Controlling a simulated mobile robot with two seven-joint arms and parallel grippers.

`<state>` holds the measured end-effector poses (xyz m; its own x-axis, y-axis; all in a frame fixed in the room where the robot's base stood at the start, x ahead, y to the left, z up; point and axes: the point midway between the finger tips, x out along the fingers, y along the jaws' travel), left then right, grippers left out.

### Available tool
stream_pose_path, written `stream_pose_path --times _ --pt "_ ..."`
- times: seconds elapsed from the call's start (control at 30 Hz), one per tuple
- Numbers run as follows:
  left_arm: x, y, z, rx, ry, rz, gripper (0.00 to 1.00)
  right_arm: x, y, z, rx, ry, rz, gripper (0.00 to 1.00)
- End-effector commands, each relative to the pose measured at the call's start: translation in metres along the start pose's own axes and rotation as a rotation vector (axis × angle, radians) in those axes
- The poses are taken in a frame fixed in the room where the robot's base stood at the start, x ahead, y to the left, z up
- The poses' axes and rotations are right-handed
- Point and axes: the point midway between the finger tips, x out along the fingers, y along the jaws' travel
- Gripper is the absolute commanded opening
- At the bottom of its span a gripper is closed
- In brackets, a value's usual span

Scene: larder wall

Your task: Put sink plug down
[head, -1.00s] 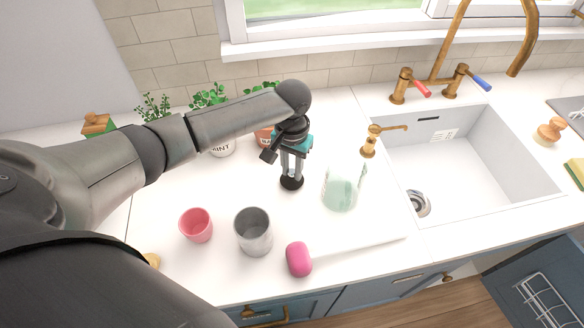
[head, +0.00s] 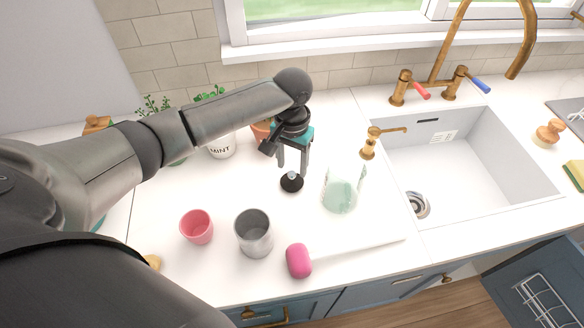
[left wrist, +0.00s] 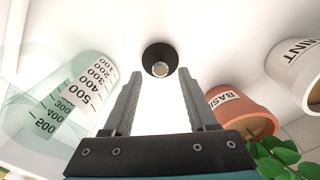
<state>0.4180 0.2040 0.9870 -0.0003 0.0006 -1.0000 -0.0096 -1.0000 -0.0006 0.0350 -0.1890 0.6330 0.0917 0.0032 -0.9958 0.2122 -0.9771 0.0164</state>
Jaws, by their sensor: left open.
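The sink plug (head: 291,182) is a small black disc with a pale metal knob on top. It stands upright on the white counter, left of the soap dispenser. It also shows in the left wrist view (left wrist: 159,60), just beyond my fingertips. My left gripper (head: 292,172) is open above the plug, its two fingers apart. In the left wrist view the open fingers (left wrist: 161,75) have nothing between them, and the plug appears clear of both. My right gripper is in neither view.
A pink cup (head: 196,227), a grey metal cup (head: 253,233) and a pink soap (head: 299,261) are nearer the front. Herb pots, including the mint pot (head: 221,146), stand behind. The sink (head: 470,165) is at right.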

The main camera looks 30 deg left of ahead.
Motion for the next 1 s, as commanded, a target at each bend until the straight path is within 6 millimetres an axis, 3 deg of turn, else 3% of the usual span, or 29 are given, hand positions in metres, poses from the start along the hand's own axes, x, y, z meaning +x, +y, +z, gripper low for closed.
stream_pose_path --times 0.2,0.4,0.6,1.0 --pt "-0.051 0.0 -0.001 -0.001 0.004 0.0 0.58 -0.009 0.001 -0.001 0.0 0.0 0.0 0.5" --pt "-0.081 0.0 -0.001 -0.001 0.003 0.001 0.58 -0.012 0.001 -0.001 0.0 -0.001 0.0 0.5" --pt "-0.091 0.0 0.0 -0.001 0.0 0.001 0.58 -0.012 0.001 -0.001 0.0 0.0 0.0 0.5" --pt "-0.091 0.0 0.0 -0.001 0.0 0.0 0.58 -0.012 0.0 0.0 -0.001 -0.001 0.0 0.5"
